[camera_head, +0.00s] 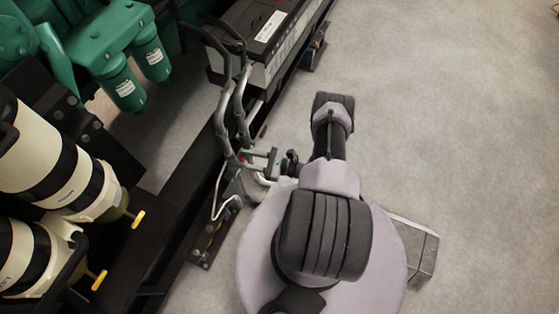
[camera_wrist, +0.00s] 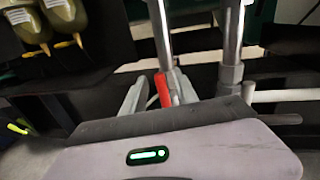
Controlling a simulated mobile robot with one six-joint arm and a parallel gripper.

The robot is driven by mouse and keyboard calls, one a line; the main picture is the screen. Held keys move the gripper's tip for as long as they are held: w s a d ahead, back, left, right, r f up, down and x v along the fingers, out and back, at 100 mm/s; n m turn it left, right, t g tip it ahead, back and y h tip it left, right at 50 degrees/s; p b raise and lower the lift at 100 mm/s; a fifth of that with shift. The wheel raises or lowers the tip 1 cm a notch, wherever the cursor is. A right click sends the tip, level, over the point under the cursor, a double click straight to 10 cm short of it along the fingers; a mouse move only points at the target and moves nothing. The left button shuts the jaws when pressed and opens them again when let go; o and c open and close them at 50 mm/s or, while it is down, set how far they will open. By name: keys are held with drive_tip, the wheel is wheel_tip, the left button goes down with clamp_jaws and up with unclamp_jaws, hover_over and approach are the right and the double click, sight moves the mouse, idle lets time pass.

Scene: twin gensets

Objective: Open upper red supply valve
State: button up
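A red valve handle (camera_wrist: 162,89) stands upright in front of a metal pipe in the wrist view. In the head view only a tiny red spot (camera_head: 243,157) shows there by the bent pipes. My gripper (camera_head: 246,161) reaches left to these pipes. In the wrist view my gripper's (camera_wrist: 158,92) two grey fingers stand apart, with the red handle between them. I see no clear grip on it, and contact cannot be told. The gripper body hides the lower part of the handle.
Grey metal pipes (camera_head: 223,115) rise close to my gripper. A black frame rail (camera_head: 185,215) runs along the left. Cream cylinders with yellow levers (camera_head: 138,219) and green filters (camera_head: 123,88) are further left. The floor (camera_head: 460,130) at right is clear.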

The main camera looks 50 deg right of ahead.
drive_tip(key=p+v, duration=0.1)
drive_tip(key=v, duration=1.4)
drive_tip(key=shift+p, duration=0.4)
drive_tip(key=w+d+r+n+g+y, duration=0.1)
drive_tip(key=w+r+n+g+y, duration=0.1)
drive_tip(key=w+r+n+g, duration=0.35)
drive_tip(key=w+d+r+n+g+y, duration=0.1)
drive_tip(key=w+r+n+g, duration=0.15)
drive_tip(key=r, duration=0.65)
drive_tip(key=w+a+r+n+g+h, duration=0.1)
drive_tip(key=w+a+r+n+g, duration=0.15)
drive_tip(key=r, duration=0.45)
drive_tip(key=w+a+r+n+g+h, duration=0.1)
drive_tip(key=a+r+n+g, duration=0.15)
drive_tip(key=r, duration=0.45)
drive_tip(key=a+r+n+g+h, duration=0.1)
drive_tip(key=a+r+n+h, duration=0.3)
drive_tip(key=a+r, duration=0.6)
drive_tip(key=s+a+r+n+t+h, duration=0.4)
drive_tip(key=s+a+r+n, duration=0.3)
drive_tip(key=s+a+r, duration=0.4)
drive_tip(key=shift+s+a+r+n+t, duration=0.25)
drive_tip(key=shift+s+r+n, duration=0.2)
drive_tip(key=shift+s, duration=0.65)
